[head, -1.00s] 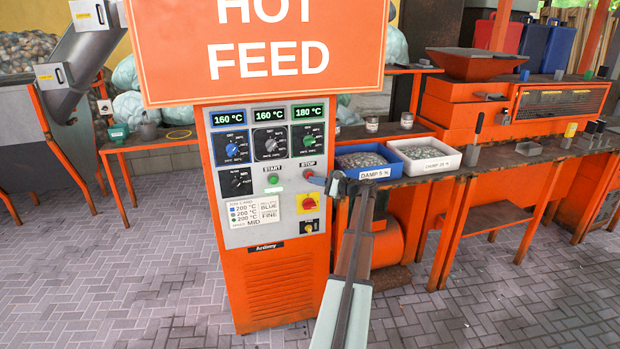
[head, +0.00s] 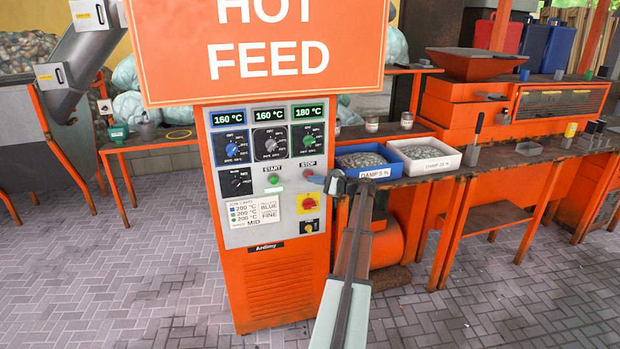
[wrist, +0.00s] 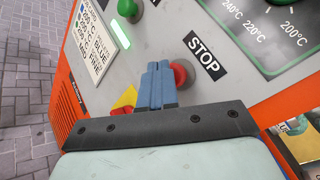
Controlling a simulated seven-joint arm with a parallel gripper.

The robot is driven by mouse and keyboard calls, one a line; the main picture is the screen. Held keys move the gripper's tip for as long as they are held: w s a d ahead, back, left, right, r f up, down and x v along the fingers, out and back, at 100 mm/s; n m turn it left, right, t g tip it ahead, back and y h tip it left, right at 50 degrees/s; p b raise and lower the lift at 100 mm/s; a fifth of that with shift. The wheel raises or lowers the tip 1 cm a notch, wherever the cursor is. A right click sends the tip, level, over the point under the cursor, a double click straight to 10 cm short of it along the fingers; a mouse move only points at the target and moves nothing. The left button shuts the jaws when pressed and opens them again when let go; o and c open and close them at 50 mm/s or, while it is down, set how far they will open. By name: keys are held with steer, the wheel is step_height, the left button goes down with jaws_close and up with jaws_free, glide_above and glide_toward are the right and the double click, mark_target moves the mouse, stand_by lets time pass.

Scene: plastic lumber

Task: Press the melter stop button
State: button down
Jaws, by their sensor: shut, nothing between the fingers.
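The red stop button (head: 308,172) sits under the STOP label on the grey front panel (head: 255,236) of the orange melter cabinet (head: 268,285). In the wrist view the red button (wrist: 180,74) shows beside and partly behind the blue fingertips, below the STOP label (wrist: 205,55). My gripper (head: 325,181) is shut and empty, its tips close to the button from the right. The wrist view also shows my gripper (wrist: 158,70) with its fingers together. I cannot tell whether the tips touch the button.
The green start button (head: 274,179) is left of the stop button. A red-and-yellow switch (head: 308,203) is just below. Several dials and displays fill the upper panel. A bench (head: 470,167) with a blue tray (head: 366,171) and a white tray (head: 424,167) stands to the right.

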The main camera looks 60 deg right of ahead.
steer(key=shift+w+d, duration=0.3)
stand_by(0.5)
steer(key=shift+s+a, duration=0.1)
stand_by(0.4)
steer(key=shift+s+a, duration=0.6)
steer(key=shift+a, duration=0.1)
steer(key=s+a, duration=0.3)
steer(key=shift+s+a, duration=0.15)
steer(key=shift+s, duration=0.1)
stand_by(0.4)
stand_by(0.8)
